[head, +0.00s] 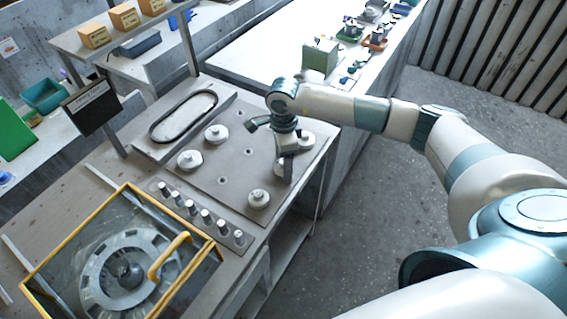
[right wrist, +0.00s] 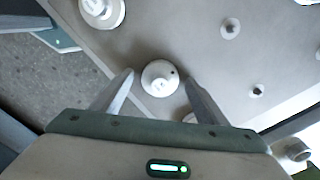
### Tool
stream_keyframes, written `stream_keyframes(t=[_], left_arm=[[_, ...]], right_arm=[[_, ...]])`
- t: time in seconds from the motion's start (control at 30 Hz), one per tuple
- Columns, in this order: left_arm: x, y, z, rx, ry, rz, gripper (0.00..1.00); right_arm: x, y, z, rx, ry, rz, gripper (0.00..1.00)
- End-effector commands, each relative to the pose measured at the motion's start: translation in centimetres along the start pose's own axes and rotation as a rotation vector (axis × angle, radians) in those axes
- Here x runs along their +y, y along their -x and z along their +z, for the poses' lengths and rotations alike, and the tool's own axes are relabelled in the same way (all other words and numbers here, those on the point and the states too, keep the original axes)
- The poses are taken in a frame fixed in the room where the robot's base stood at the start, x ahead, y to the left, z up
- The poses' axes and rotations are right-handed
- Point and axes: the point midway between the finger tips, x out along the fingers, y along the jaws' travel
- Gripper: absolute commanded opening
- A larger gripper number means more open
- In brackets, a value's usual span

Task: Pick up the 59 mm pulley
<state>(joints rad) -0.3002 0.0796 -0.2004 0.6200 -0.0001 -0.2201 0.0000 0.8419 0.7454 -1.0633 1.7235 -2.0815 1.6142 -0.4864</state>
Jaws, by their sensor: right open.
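Several round pale pulleys stand on the grey fixture plate (head: 232,172). They include one at the back (head: 217,134), one at the left (head: 189,160), one at the front (head: 258,199) and one at the right (head: 306,140). I cannot read sizes to tell which is the 59 mm one. My right gripper (head: 284,172) points down over the right part of the plate. In the right wrist view, its open fingers (right wrist: 160,82) stand either side of a white pulley (right wrist: 160,77) near the fingertips, with no clear grip. Another pulley (right wrist: 102,10) lies top left. My left gripper is not in view.
A row of upright pegs (head: 206,216) and a yellow-framed clear cover (head: 125,262) lie in front of the plate. A tray with an oval ring (head: 184,116) is behind it. Small bare studs (right wrist: 257,90) stick up nearby. The table edge and floor are close on the right.

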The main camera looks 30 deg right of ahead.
Motion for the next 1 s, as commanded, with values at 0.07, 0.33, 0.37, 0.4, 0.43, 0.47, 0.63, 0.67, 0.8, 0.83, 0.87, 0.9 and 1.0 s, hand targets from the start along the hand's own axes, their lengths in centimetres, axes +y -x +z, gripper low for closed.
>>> stream_keyframes(t=[0.07,0.33,0.37,0.4,0.43,0.47,0.63,0.67,0.8,0.83,0.87,0.9,1.0], left_arm=[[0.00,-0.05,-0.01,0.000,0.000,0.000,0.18],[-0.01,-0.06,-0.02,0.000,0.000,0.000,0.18],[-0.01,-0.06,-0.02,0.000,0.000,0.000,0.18],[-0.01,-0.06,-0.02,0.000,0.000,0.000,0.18],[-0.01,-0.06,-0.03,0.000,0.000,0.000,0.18],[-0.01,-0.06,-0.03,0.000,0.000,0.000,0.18],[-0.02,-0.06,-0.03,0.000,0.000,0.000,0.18],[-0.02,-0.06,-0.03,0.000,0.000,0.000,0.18],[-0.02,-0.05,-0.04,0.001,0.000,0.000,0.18],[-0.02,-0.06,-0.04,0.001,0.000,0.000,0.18],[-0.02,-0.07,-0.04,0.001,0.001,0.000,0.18],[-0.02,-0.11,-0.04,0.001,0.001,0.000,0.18],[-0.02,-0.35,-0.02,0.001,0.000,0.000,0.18]], right_arm=[[-0.01,-0.06,0.01,0.000,0.000,0.000,0.67],[-0.02,-0.02,0.01,0.000,0.000,-0.001,0.67],[-0.02,-0.02,0.01,0.000,0.000,-0.001,0.67],[-0.02,-0.01,0.01,0.000,0.000,-0.001,0.67],[-0.02,-0.01,0.00,0.000,0.000,-0.001,0.63],[-0.03,-0.01,0.00,0.000,0.000,-0.001,0.55],[-0.02,0.00,0.00,0.000,0.000,-0.001,0.22],[-0.03,0.01,0.00,0.000,0.000,-0.001,0.22],[-0.03,0.02,0.00,-0.001,0.000,-0.001,0.22],[-0.03,0.02,0.01,-0.001,0.000,-0.001,0.22],[-0.04,0.03,0.01,-0.001,0.000,-0.001,0.22],[-0.05,0.05,0.01,-0.001,0.000,-0.001,0.22],[-0.11,0.28,0.01,-0.001,0.000,-0.003,0.22]])
